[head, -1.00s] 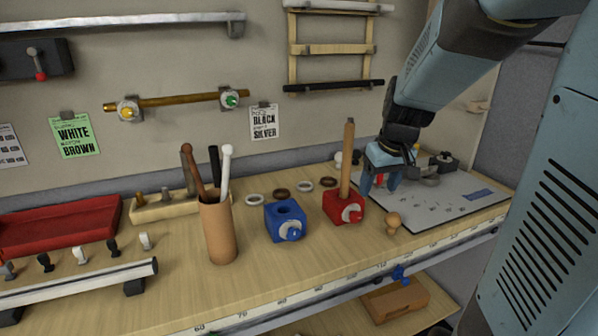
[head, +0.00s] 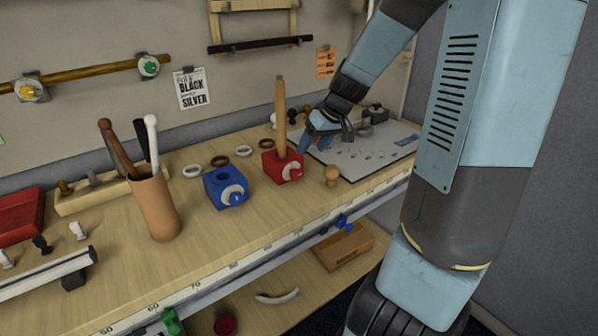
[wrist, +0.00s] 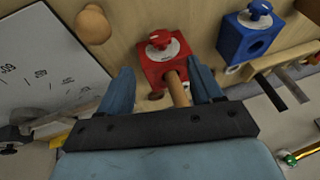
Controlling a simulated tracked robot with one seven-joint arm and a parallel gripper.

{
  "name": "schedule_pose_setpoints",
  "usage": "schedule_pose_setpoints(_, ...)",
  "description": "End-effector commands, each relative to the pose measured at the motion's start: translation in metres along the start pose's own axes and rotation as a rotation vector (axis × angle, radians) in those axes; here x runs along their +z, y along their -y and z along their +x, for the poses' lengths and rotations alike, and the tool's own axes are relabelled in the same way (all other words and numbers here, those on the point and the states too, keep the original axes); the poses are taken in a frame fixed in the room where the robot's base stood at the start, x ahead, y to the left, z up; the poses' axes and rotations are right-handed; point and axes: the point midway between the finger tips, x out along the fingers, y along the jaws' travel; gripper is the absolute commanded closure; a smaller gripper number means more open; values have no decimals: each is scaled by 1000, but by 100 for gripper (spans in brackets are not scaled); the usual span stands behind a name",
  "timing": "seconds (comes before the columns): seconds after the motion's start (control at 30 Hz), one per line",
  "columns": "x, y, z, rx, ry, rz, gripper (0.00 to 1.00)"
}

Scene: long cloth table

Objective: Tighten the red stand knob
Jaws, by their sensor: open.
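The red stand (head: 270,167) is a red block on the table with a wooden rod (head: 281,115) upright in it. Its red knob (head: 294,171) sits on a pale disc on the side facing front right. My gripper (head: 311,145) is just behind and to the right of the red stand, fingers angled down, open and empty. In the wrist view the fingers of my gripper (wrist: 160,70) are spread either side of the rod (wrist: 178,90) and the red block (wrist: 152,72); contact cannot be told. The red knob (wrist: 160,38) shows beyond the fingertips, unobstructed.
A blue stand (head: 212,190) with a blue knob stands left of the red one. A wooden knob-shaped piece (head: 331,176) is close on the right, beside a white board (head: 372,158). A brown cup (head: 155,205) of rods stands farther left. Several rings lie behind.

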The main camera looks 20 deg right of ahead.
Motion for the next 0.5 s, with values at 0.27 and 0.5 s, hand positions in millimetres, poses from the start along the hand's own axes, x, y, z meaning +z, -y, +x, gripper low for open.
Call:
schedule_pose_setpoints(0.27,0,1,36,-4,2,-2,35)
schedule_pose_setpoints(0.5,0,2,66,-3,2,-3,35)
